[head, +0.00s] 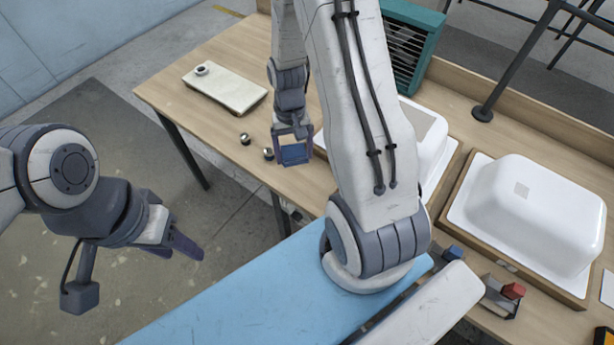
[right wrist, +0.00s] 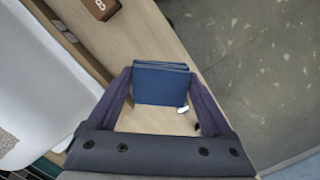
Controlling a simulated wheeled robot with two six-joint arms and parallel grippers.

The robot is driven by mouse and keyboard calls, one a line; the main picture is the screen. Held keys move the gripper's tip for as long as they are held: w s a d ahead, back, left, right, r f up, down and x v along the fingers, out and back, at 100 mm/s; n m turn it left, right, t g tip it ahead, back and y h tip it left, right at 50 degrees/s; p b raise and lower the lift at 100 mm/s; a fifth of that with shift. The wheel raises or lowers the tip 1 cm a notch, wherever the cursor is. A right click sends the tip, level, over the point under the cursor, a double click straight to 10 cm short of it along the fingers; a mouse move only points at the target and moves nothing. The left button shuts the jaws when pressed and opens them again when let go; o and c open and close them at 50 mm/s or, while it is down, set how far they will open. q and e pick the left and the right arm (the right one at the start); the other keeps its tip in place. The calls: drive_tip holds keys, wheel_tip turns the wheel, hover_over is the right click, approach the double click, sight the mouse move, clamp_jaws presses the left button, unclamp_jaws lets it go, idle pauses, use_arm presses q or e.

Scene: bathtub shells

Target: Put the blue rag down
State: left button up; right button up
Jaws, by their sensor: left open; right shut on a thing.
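The blue rag (head: 295,154) is a small folded dark-blue pad. In the right wrist view the rag (right wrist: 160,84) sits between the two fingers, with folded layers along its top edge. My right gripper (head: 292,140) is shut on it, over the left part of the wooden table (head: 212,125). I cannot tell whether the rag touches the tabletop. My left gripper (head: 188,248) is open and empty, off to the left of the table, above the floor.
Two white tub shells stand on the table; the left one (head: 437,160) is partly hidden by my right arm, the right one (head: 550,205) sits in full view. A pale board (head: 225,88) lies at the far left. Small dark knobs (head: 245,139) lie near the rag. A teal crate (head: 415,40) stands behind.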

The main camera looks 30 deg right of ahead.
drive_tip(key=s+d+m+b, duration=0.3)
drive_tip(key=s+d+m, duration=0.6)
drive_tip(key=d, duration=0.2)
drive_tip(key=t+p, duration=0.1)
hover_over(305, 182)
drive_tip(key=shift+m+y, duration=0.4)
wheel_tip(305, 182, down, 7)
drive_tip(key=shift+d+r, duration=0.1)
use_arm(q)
drive_tip(key=shift+s+f+b, duration=0.1)
drive_tip(key=shift+f+b, duration=0.35)
drive_tip(key=shift+f, duration=1.5)
use_arm(e)
drive_tip(key=shift+w+f, duration=0.1)
drive_tip(key=shift+f, duration=1.9)
use_arm(q)
drive_tip(key=shift+f, duration=0.15)
use_arm(e)
drive_tip(key=shift+f, duration=0.1)
drive_tip(key=shift+f+b, duration=0.15)
drive_tip(key=shift+b, duration=0.15)
drive_tip(key=o, duration=1.2)
